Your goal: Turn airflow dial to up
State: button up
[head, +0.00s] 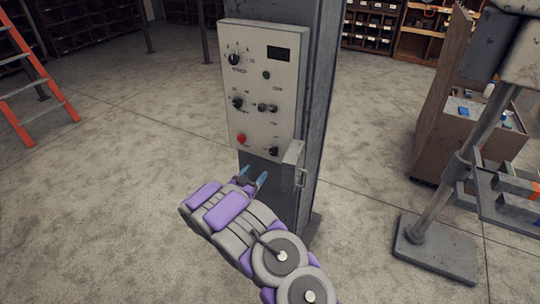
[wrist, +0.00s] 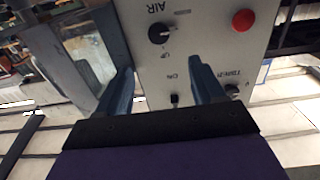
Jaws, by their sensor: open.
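The airflow dial (head: 273,151) is a black knob at the lower right of the grey control panel (head: 262,85). In the wrist view, which shows the panel upside down, the dial (wrist: 160,33) sits by an AIR label and an UP label. A pale mark on the dial seems to point rightward in that view, not at UP. My gripper (head: 250,180) is open and empty, just below the panel's bottom edge. In the wrist view its blue fingers (wrist: 162,68) are spread, with the dial beyond them and apart from them.
A red button (head: 241,139) is left of the dial; several knobs and a small display are above. A small grey box with a handle (head: 294,166) juts out at the panel's lower right corner. An orange ladder (head: 28,75) stands far left. The floor around is mostly clear.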

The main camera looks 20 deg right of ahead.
aim_at(273, 152)
jog(key=b+x, duration=0.2)
jog(key=x, duration=1.2)
jog(key=shift+s, duration=0.1)
jog(key=shift+c, duration=0.3)
jog(key=c, duration=1)
jog(key=shift+o, duration=0.2)
